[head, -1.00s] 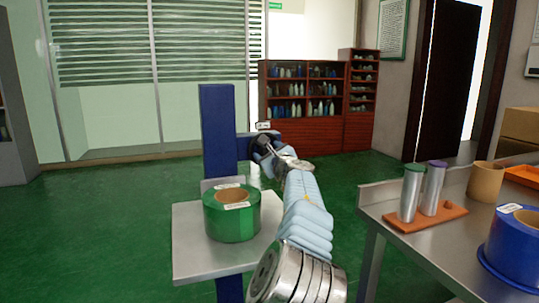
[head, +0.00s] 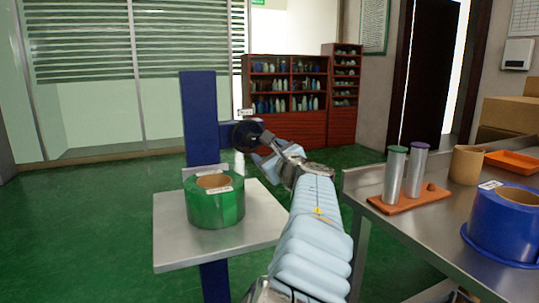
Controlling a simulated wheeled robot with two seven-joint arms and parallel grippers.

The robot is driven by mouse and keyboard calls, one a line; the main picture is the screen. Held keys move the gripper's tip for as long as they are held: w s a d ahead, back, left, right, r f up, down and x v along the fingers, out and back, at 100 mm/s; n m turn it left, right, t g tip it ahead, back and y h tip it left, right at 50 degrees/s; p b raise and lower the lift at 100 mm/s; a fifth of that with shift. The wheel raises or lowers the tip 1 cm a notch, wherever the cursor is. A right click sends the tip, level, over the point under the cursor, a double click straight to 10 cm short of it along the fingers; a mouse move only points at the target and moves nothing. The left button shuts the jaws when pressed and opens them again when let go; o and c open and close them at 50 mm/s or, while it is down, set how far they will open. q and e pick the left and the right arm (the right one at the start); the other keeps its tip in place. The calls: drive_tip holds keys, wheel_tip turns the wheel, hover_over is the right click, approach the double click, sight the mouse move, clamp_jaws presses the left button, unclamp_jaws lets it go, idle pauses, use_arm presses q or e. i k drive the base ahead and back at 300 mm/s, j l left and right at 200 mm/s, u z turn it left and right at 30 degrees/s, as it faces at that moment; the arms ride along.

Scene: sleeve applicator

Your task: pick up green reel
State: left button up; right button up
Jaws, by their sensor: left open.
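The green reel (head: 216,208) is a thick roll with a brown cardboard core and white labels on it. It lies flat on a square steel shelf (head: 170,235) on a blue post (head: 200,120). My left arm, in a pale blue padded sleeve, reaches up from the bottom centre. My left gripper (head: 266,150) is open and empty, up and to the right of the reel and apart from it. It appears close to a dark round part (head: 246,135) on the post, which partly confuses its fingertips. My right gripper is out of view.
A steel table (head: 430,222) on the right holds a blue reel (head: 508,222), a brown core (head: 467,165), an orange tray (head: 512,160) and two metal cylinders (head: 394,175) on an orange base. A bottle cabinet (head: 288,128) stands behind. Green floor left of the shelf is clear.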

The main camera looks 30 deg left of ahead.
sight(214, 200)
drive_tip(key=k+l, duration=0.2)
drive_tip(key=l, duration=0.2)
drive_tip(key=k+l, duration=0.45)
drive_tip(key=l, duration=0.3)
